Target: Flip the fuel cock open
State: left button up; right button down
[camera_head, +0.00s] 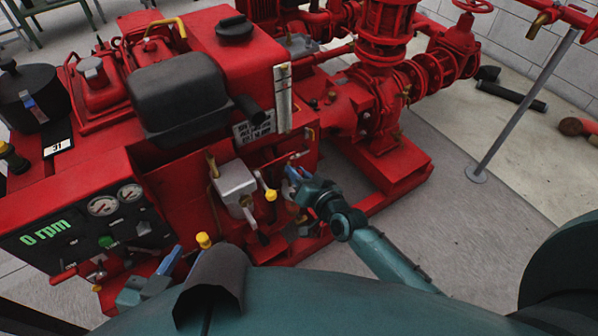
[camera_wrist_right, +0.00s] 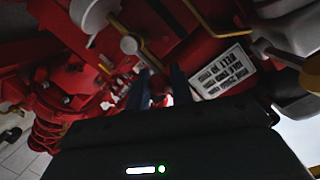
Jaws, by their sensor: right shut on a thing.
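The red engine of the pumpset (camera_head: 185,60) fills the left of the head view. My right gripper (camera_head: 292,174) reaches in from the lower right to the engine's lower side, beside the yellow-knobbed levers. It is shut on a small part there, which appears to be the fuel cock; fingers and shadow mostly hide this part.
A grey box with a lever (camera_head: 235,182) and a yellow-knobbed lever (camera_head: 268,188) sit just left of my right gripper. The control panel (camera_head: 90,225) reads 0 rpm. The red pump (camera_head: 375,110) stands behind at right.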

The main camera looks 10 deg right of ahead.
jog(key=shift+a, duration=0.1)
jog(key=c, duration=1.3)
grip_release()
jog(key=shift+o, duration=0.2)
jog(key=shift+s+d+r, duration=0.1)
jog(key=shift+s+d, duration=0.15)
jog(key=shift+s, duration=0.3)
pick_arm(q)
jog(key=shift+s+a+r+n+t+p, duration=0.15)
jog(key=shift+a+r+n+p, duration=0.1)
jog(key=shift+r+p, duration=0.35)
jog(key=shift+s+a+r+n+t+p, duration=0.1)
jog(key=shift+s+a+r+n+p, duration=0.1)
jog(key=shift+r+p, duration=0.35)
jog(key=shift+s+a+r+n+t+p, duration=0.15)
jog(key=shift+a+r+p, duration=0.1)
jog(key=shift+r+p, duration=0.35)
pick_arm(e)
jog(key=v, duration=1.2)
pick_arm(q)
jog(key=shift+w+r, duration=0.1)
